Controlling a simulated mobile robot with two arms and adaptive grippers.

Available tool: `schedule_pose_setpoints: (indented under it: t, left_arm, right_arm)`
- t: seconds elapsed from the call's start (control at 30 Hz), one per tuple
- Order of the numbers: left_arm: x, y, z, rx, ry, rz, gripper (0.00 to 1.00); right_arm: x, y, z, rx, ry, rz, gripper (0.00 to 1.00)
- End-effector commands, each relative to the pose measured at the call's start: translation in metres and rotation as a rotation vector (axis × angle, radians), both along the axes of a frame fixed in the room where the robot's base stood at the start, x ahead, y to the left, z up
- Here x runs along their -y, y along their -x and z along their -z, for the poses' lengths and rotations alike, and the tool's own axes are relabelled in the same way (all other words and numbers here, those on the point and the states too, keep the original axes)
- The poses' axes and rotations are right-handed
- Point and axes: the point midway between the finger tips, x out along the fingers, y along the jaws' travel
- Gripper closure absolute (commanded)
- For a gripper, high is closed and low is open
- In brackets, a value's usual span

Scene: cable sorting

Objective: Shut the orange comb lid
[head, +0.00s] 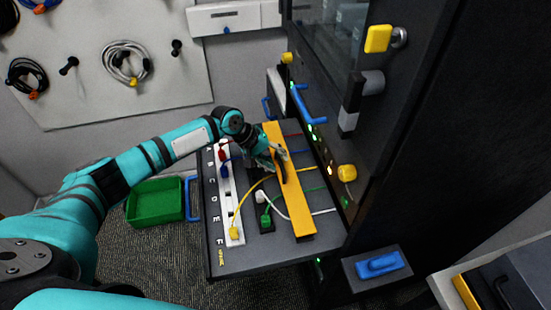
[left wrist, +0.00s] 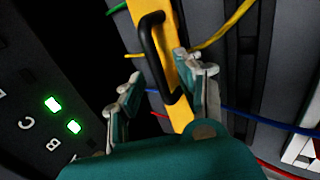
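The orange comb lid (head: 302,222) is a long bar lying lengthwise over the coloured cables on the grey shelf (head: 270,262). It carries a black handle, which shows in the left wrist view (left wrist: 152,45). The lid also shows there (left wrist: 181,112). I cannot tell if the lid is fully down. My left gripper (head: 277,158) is at the handle, near the far half of the lid. In the left wrist view my left gripper (left wrist: 165,88) has its fingers spread, with the handle and lid showing between them. Contact cannot be made out. My right gripper is out of view.
A white strip (head: 227,190) with plugs and letters stands left of the lid. Red, blue, yellow, green and white cables run across. A dark cabinet (head: 420,140) rises close on the right. A green bin (head: 155,203) is on the floor at left.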

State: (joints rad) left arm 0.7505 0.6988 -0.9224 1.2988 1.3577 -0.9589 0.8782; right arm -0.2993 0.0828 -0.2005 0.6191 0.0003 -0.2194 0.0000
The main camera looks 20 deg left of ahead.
Motion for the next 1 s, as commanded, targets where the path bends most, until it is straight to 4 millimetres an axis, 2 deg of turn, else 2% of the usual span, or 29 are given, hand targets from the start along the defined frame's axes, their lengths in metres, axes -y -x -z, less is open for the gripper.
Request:
schedule_pose_setpoints:
  t: [0.17, 0.4, 0.6, 0.77, 1.0]
  left_arm:
    - [-0.01, 0.006, -0.016, 0.002, 0.0, -0.001, 0.64]
    - [-0.035, 0.022, -0.058, 0.003, -0.002, 0.0, 0.64]
    - [-0.05, 0.033, -0.085, 0.0, -0.001, -0.001, 0.64]
    - [-0.056, 0.037, -0.096, -0.002, 0.0, 0.0, 0.64]
    - [-0.056, 0.038, -0.098, -0.001, 0.0, 0.001, 0.64]
  right_arm:
    - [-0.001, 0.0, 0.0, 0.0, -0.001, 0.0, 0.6]
    - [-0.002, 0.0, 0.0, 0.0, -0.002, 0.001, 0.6]
    - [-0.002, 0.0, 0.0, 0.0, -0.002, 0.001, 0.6]
    - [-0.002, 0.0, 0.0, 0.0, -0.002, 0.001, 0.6]
    - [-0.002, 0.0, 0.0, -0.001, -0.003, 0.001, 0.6]
